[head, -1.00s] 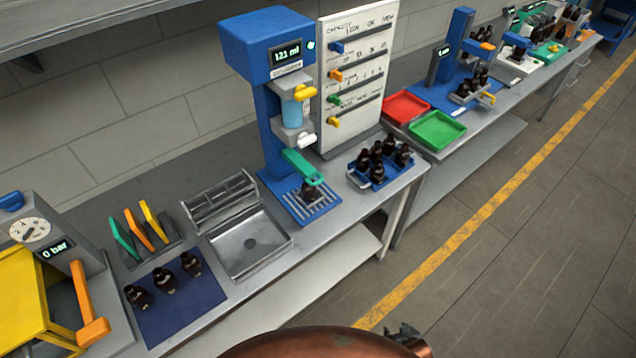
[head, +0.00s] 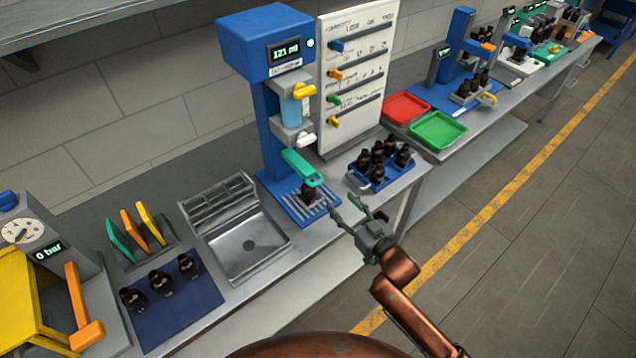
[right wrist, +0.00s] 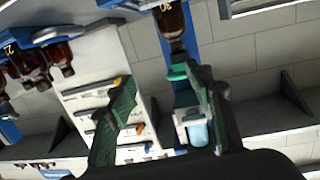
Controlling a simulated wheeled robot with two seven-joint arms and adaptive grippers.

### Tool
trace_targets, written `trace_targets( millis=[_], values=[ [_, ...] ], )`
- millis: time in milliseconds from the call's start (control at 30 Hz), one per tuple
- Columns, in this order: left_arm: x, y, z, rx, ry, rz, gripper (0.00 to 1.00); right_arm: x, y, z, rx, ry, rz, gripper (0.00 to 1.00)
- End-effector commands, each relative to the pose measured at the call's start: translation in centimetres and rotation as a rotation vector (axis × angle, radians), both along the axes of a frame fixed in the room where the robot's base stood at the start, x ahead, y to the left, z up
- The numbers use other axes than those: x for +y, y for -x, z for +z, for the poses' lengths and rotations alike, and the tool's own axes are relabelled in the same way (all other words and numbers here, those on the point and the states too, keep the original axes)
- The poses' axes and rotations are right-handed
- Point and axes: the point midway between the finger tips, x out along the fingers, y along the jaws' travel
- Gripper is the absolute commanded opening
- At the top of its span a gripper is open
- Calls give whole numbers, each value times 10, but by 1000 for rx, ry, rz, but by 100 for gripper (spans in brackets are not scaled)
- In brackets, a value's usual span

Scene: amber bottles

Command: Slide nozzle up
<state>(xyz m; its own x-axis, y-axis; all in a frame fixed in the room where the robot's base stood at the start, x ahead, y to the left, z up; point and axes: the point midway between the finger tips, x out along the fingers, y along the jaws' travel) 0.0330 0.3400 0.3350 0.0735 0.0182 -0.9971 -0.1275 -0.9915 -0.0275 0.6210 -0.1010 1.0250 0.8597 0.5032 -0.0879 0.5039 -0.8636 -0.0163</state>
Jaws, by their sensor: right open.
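The green nozzle (head: 302,167) sticks out from the blue filling machine (head: 248,45), just above a dark amber bottle (head: 309,192) on the striped drip grate (head: 322,207). My right gripper (head: 342,203) is open and empty, to the right of and nearer than that bottle, near the bench's front edge. It is apart from the nozzle. In the right wrist view the scene is upside down. The nozzle (right wrist: 178,72) and the bottle (right wrist: 172,28) show there beyond my spread fingers, partly behind the right-hand finger. My left gripper is not in view.
A blue tray (head: 383,183) of several amber bottles stands right of the machine. A white panel with coloured sliders (head: 352,75) stands behind it. A metal sink (head: 250,245) and a blue mat (head: 190,312) with three bottles lie to the left.

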Motion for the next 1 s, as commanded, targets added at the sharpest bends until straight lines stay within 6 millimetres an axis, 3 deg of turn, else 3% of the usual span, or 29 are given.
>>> trace_targets(
  millis=[100, 233, 700, 1000],
  values=[
    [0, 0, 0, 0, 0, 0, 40, 18, -7, 18, -54, -18, 61, 48],
    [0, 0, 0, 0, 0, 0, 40, 30, -11, 27, -82, -33, 98, 48],
    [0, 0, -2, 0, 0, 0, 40, 68, -62, 27, -82, -35, 100, 48],
    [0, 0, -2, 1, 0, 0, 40, 75, -71, 27, -81, -35, 100, 48]
  ],
)
